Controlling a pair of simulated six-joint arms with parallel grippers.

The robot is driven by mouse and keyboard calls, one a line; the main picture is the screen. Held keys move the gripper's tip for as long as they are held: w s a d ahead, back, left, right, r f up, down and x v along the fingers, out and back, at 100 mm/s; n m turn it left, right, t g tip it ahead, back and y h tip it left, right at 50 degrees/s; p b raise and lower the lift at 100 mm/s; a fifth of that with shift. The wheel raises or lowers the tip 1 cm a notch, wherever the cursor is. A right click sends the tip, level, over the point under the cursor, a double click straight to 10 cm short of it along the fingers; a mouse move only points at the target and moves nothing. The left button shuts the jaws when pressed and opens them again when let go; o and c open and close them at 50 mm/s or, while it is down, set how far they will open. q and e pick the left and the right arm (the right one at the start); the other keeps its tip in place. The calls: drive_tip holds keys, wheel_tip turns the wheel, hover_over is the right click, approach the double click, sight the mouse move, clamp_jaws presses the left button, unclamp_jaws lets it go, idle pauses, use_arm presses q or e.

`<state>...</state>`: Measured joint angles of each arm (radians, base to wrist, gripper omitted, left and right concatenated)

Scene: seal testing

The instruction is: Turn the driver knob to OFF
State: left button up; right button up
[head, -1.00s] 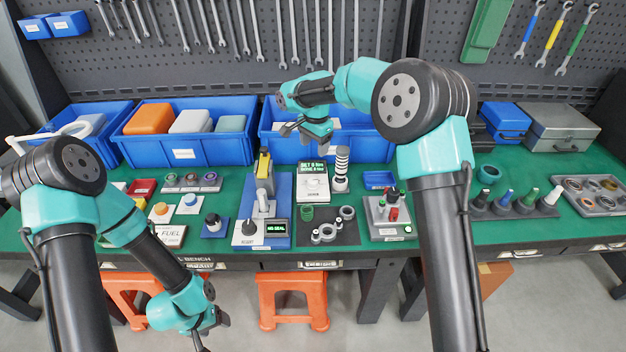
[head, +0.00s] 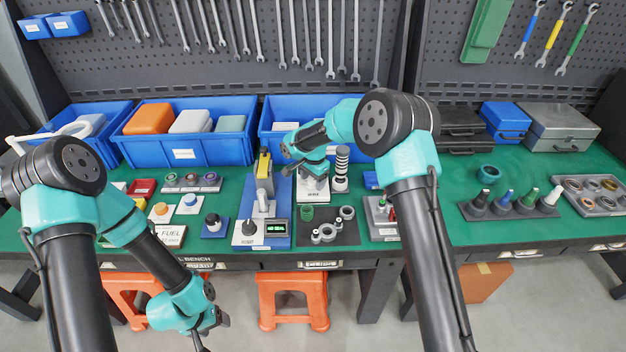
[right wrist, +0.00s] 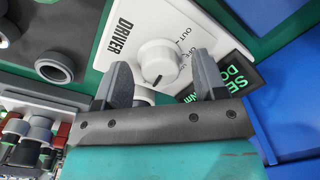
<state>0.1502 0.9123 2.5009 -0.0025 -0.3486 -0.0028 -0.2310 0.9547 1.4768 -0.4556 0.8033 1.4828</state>
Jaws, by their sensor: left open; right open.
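The driver box is white, with "DRIVER" lettering, and in the right wrist view its round white knob (right wrist: 158,60) sits on the panel (right wrist: 120,45). A dark mark shows at the knob's lower edge. "OUT" and partly hidden lettering lie to its right, so I cannot tell its setting. My right gripper (right wrist: 164,78) is open, one finger on each side of the knob's near part; contact is not clear. In the head view the right gripper (head: 312,170) covers most of the driver box (head: 313,195). My left gripper (head: 212,322) is open, low in front of the bench.
A display (right wrist: 238,85) with green text adjoins the driver panel. In the head view, a black-striped post (head: 341,168) stands just right of the box, a yellow-topped tester (head: 264,172) just left, and a blue bin (head: 275,120) behind. Rings (head: 325,233) lie on a dark mat in front.

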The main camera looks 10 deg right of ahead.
drive_tip(key=shift+f, duration=0.1)
drive_tip(key=shift+c, duration=0.4)
drive_tip(key=c, duration=0.8)
drive_tip(key=shift+c, duration=0.2)
